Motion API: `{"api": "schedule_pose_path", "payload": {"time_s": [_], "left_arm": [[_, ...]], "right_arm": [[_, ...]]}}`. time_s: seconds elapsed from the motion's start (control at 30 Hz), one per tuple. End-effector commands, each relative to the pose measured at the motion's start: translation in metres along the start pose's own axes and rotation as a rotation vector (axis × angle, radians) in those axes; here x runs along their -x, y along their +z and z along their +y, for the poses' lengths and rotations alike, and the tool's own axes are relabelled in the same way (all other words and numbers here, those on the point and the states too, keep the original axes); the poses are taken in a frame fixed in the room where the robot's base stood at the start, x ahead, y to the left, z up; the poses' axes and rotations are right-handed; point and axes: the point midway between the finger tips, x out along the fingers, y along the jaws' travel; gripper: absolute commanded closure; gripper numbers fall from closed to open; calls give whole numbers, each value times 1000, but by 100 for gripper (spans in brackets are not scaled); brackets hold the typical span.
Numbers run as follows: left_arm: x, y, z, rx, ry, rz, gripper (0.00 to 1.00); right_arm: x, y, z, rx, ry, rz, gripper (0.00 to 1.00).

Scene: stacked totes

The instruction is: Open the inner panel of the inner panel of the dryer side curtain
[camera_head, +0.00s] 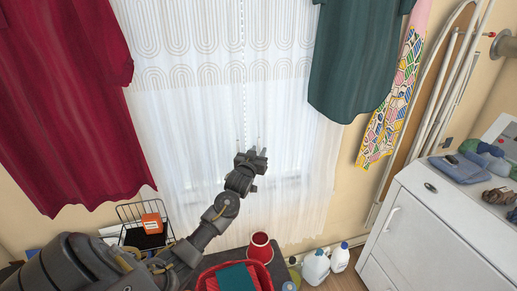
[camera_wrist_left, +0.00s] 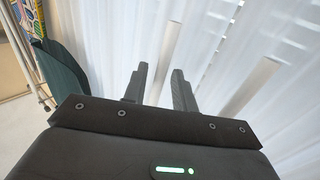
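A white sheer curtain with looped line patterns at the top hangs over the window, parted by a dotted vertical line. Its right half (camera_head: 285,110), on the side of the white appliance, hangs down and covers the window; its left half (camera_head: 190,120) does too. My left gripper (camera_head: 250,143) is in front of the curtain near the middle line. In the left wrist view its two fingers (camera_wrist_left: 160,85) are apart with nothing seen between them, and white curtain folds (camera_wrist_left: 215,50) are close by. I cannot tell whether the fingertips touch the fabric. My right gripper is not in view.
A red garment (camera_head: 70,100) hangs at left and a dark green one (camera_head: 355,60) at right. An ironing board (camera_head: 395,100) leans on the right wall. The white appliance (camera_head: 430,240) carries folded clothes. Below are a red basket (camera_head: 268,275), a red cup (camera_head: 260,248) and bottles (camera_head: 316,268).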

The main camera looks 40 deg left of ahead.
Motion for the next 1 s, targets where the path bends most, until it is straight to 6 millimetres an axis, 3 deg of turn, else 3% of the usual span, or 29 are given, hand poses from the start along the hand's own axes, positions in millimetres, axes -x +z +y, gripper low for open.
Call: {"api": "schedule_pose_path", "payload": {"time_s": [0.2,0.47,0.7,1.0], "left_arm": [[-14,0,0,0,0,0,72],[-14,0,0,0,0,0,72],[-14,0,0,0,0,0,100],[-14,0,-1,0,-1,-1,100]], "right_arm": [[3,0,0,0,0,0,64],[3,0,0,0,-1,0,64],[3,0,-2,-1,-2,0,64],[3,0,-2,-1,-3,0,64]]}}
